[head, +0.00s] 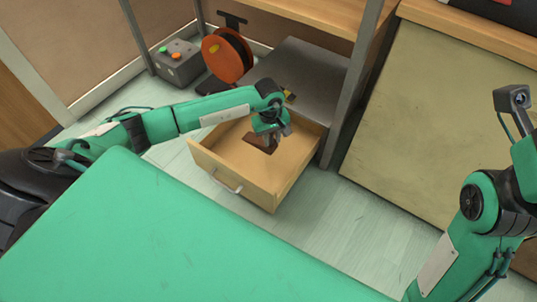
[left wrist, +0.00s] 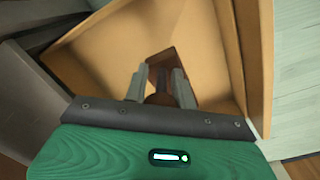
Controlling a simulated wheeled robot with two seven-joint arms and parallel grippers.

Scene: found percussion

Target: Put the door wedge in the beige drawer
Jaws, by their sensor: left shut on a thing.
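The beige drawer (head: 232,178) stands pulled out low under the bench, its open top facing up and a metal handle on its front. My left gripper (head: 268,137) reaches down over the drawer and is shut on the brown door wedge (head: 259,145). In the left wrist view, the wedge (left wrist: 163,57) is partly hidden by the fingers (left wrist: 160,88), with the drawer's walls (left wrist: 232,45) around it. I cannot tell whether the wedge touches the drawer floor. My right arm shows at the right of the head view, but its gripper is out of the picture.
A grey box with green and red buttons (head: 178,66) and an orange reel (head: 226,56) stand behind the drawer. A grey post (head: 352,85) rises at its right. A green surface (head: 150,235) fills the foreground. Pale floor (head: 345,215) is clear at the right.

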